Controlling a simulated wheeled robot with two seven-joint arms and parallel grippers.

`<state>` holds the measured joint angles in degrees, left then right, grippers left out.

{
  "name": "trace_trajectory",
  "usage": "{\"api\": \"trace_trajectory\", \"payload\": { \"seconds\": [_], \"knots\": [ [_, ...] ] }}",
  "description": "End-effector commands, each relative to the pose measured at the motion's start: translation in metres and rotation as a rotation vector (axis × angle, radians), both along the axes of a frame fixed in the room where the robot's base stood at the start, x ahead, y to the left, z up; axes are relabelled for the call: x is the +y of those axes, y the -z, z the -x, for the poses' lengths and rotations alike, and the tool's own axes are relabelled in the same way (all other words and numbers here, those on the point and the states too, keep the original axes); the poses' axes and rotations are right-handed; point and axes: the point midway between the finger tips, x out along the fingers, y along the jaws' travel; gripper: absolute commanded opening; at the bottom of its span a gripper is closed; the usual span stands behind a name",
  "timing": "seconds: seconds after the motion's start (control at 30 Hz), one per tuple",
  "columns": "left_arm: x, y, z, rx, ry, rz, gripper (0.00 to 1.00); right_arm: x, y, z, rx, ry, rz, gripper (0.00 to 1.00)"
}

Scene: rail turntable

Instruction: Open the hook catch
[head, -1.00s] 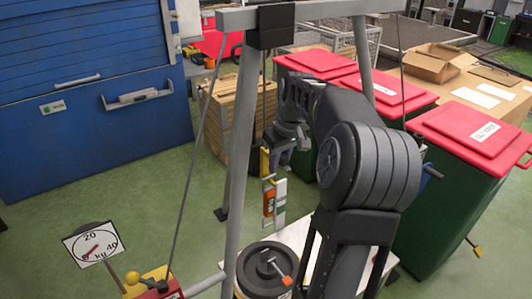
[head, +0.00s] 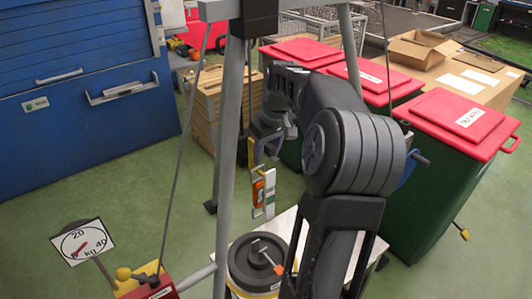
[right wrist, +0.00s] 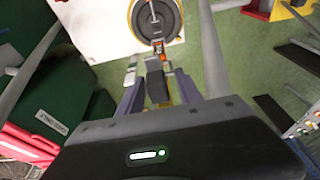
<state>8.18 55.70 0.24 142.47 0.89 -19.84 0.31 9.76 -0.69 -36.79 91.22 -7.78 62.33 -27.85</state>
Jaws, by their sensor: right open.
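My right gripper (head: 262,150) hangs in the middle of the head view, its arm coming down from the right. Its jaws are open, with purple-grey fingers on both sides in the right wrist view (right wrist: 160,90). A hanging piece with a silver plate and an orange part (head: 263,190) shows just below the gripper. In the right wrist view a dark block with a red-orange part (right wrist: 158,48) lies at and beyond the fingertips. I cannot tell whether the fingers touch it, nor make out the catch's shape. My left gripper is not in view.
A round black weight with a yellow rim (head: 256,262) and an orange-tipped handle stands below on a pale board. A grey frame leg (head: 228,150) stands left of the gripper. Green bins with red lids (head: 460,115) stand right. A dial (head: 82,240) is at lower left.

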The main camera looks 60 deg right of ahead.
Motion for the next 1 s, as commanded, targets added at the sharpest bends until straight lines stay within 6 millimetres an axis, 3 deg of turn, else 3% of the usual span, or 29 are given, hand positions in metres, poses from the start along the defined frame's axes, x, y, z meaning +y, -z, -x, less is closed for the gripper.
{"api": "trace_trajectory", "payload": {
  "seconds": [0.17,0.53,1.0],
  "knots": [
    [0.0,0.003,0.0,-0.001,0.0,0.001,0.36,0.001,-0.015,0.003,-0.003,-0.001,0.002,0.42],
    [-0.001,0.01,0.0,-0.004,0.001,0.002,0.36,0.006,-0.069,0.016,-0.003,-0.001,0.001,0.42],
    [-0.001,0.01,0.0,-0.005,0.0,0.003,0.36,0.006,-0.074,0.017,0.0,-0.001,0.0,0.42]
  ]
}}
